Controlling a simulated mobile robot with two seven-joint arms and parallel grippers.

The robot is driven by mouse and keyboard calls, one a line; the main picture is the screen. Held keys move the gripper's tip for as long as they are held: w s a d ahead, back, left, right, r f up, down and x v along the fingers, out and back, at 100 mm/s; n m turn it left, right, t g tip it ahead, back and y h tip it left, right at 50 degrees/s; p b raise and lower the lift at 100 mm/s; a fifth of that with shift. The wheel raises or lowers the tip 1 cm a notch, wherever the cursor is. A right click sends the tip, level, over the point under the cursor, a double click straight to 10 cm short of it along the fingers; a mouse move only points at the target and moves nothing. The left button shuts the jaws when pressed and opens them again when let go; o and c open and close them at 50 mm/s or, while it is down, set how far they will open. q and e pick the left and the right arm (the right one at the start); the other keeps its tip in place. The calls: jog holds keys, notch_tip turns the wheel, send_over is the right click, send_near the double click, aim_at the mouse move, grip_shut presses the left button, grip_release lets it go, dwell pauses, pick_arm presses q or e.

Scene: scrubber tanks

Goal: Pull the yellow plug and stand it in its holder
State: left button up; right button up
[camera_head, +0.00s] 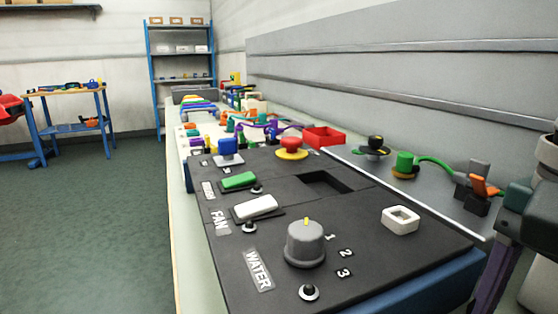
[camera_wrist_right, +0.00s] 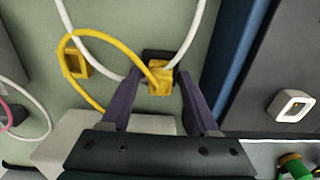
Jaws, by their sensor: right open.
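In the right wrist view, the yellow plug (camera_wrist_right: 160,83) sits against a dark block (camera_wrist_right: 158,55), which looks like its socket; how deep it sits cannot be told. A yellow cable runs from the plug in a loop to the left. A yellow square frame (camera_wrist_right: 77,62), which looks like the holder, lies left of the plug, with the cable crossing its left edge. My right gripper (camera_wrist_right: 158,76) is open, its purple fingers on either side of the plug with gaps visible. My left gripper is not in view.
A white cable (camera_wrist_right: 95,57) loops close behind the plug. A pale box (camera_wrist_right: 100,135) lies under my right gripper. The dark control panel (camera_head: 350,240), with a white square frame (camera_head: 400,220) and a grey knob (camera_head: 305,243), stands alongside. A green plug (camera_head: 404,163) is behind it.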

dwell(0.5)
grip_shut()
dwell(0.3)
dwell(0.3)
dwell(0.6)
jog(key=o, duration=0.6)
grip_release()
notch_tip(320, 180, up, 10)
jog(key=shift+f+p, duration=0.1)
jog(key=shift+p, duration=0.25)
